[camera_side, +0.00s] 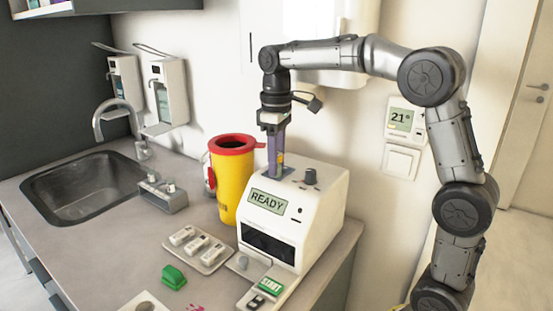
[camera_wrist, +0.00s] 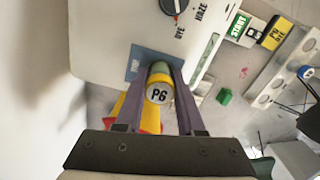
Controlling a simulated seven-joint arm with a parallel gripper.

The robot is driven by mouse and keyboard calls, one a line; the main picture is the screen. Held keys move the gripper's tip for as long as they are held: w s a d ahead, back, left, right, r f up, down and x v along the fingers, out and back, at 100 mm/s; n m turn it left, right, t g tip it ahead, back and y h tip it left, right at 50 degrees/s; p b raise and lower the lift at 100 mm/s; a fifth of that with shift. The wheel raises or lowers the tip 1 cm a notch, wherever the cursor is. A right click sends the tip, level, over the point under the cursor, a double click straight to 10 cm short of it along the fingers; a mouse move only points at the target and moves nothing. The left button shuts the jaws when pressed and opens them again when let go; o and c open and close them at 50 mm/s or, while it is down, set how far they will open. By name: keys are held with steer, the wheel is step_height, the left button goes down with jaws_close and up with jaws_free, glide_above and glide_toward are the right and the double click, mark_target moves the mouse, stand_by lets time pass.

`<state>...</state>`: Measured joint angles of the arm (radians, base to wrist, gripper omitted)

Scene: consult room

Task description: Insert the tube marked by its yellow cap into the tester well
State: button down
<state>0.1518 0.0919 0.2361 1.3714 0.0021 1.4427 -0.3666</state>
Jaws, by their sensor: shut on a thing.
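My gripper (camera_side: 273,160) points straight down over the top of the white tester (camera_side: 317,205), at its left rear. It is shut on the yellow-capped tube, whose cap (camera_wrist: 159,93) shows a white end marked P6 between the fingers in the wrist view. In the side view a bit of yellow (camera_side: 280,158) shows at the fingers. The fingertips are at or just above the blue well plate (camera_wrist: 146,60) on the tester. The fingers hide the tube's lower end and the well mouth, so I cannot tell how deep the tube sits. The tester display reads READY.
A yellow sharps bin with a red rim (camera_side: 232,142) stands close left of the tester. A dark knob (camera_side: 311,176) rises from the tester top. A tray with white pieces (camera_side: 199,248), a green block (camera_side: 173,276) and a START button (camera_side: 270,286) lie in front.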

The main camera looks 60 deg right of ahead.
steer(key=shift+c, duration=2.2)
jaws_free()
step_height(320, 180, up, 14)
